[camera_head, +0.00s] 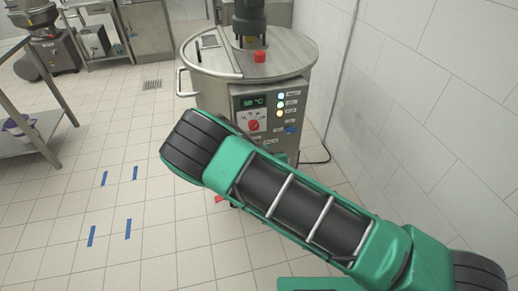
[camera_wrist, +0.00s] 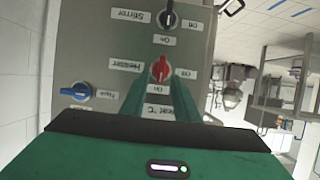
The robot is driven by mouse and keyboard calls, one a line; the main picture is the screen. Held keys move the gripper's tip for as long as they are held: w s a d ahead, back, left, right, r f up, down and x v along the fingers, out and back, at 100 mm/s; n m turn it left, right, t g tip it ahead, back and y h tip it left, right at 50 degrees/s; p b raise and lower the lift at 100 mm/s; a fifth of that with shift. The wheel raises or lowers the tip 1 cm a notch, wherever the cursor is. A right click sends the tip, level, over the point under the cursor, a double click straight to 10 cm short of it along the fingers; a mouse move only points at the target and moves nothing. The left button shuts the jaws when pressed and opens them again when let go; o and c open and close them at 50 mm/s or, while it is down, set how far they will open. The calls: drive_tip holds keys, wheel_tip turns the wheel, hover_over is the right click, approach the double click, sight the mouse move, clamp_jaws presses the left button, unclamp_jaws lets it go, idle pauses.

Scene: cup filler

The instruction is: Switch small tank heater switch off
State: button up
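The small tank (camera_head: 215,62) is a steel drum with a lid and a control panel. Its display (camera_head: 253,102) reads about 58 °C. The red heater switch (camera_head: 254,125) is on that panel. In the wrist view, which is upside down, the red heater switch (camera_wrist: 161,69) has its handle roughly upright in the picture, with an "Off" label at its right. My gripper (camera_wrist: 158,82) is open, its two green fingers pointing at the panel with the switch at the gap between the tips. I cannot tell whether they touch it. In the head view my arm hides the gripper.
A black stirrer switch (camera_wrist: 168,15) and a blue switch (camera_wrist: 76,91) sit near the heater switch. A red button (camera_head: 260,57) is on the tank top. A tiled wall (camera_head: 425,95) stands close at the right.

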drive_tip(key=shift+x, duration=1.35)
drive_tip(key=shift+c, duration=0.3)
clamp_jaws()
